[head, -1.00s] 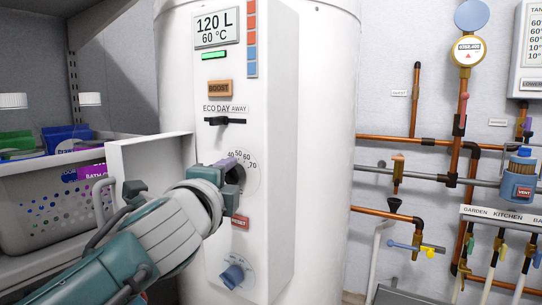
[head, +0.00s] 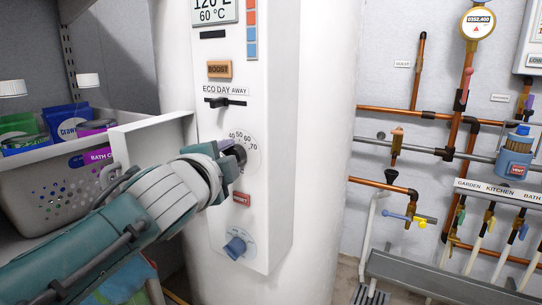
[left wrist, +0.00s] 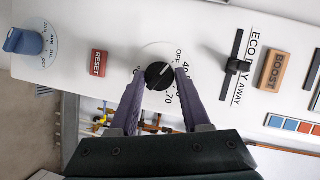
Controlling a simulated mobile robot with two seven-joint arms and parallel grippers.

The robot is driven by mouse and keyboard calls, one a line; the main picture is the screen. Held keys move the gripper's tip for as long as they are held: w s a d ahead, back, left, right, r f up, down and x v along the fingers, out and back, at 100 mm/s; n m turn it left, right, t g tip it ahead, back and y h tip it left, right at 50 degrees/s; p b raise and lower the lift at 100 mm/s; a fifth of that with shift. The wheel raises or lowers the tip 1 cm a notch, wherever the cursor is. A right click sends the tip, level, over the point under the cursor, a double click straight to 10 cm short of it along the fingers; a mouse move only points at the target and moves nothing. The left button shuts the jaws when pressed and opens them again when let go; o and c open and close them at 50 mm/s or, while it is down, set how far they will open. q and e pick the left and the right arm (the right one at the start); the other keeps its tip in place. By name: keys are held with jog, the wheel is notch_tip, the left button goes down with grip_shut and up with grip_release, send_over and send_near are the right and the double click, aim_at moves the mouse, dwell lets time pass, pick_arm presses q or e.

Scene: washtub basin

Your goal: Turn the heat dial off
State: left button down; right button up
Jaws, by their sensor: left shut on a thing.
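The heat dial (left wrist: 159,76) is a round black knob on the white heater panel, with a scale marked OFF and numbers up to 70. In the left wrist view a thin pale mark on it seems to point towards OFF, but it is small. My left gripper (left wrist: 160,82) has its two purple-grey fingers on either side of the knob and is shut on it. In the head view my left gripper (head: 231,152) partly covers the dial (head: 240,157). The indicator bar (head: 212,35) under the display is dark. My right gripper is not in view.
A red RESET button (head: 241,199) and a blue dial (head: 236,245) lie below. A black ECO/DAY/AWAY slider (head: 224,102) and BOOST button (head: 219,69) lie above. A shelf with a basket (head: 50,195) stands left; copper pipes (head: 395,115) run along the right wall.

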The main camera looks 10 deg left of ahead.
pick_arm(q)
jog(key=shift+c, duration=1.8)
grip_release()
jog(key=s+r+p, duration=0.1)
jog(key=s+p, duration=0.3)
jog(key=s, duration=0.5)
jog(key=shift+s+d+r+p, duration=0.15)
jog(key=shift+s+r+p, duration=0.2)
jog(key=shift+s, duration=0.05)
jog(key=shift+r, duration=0.1)
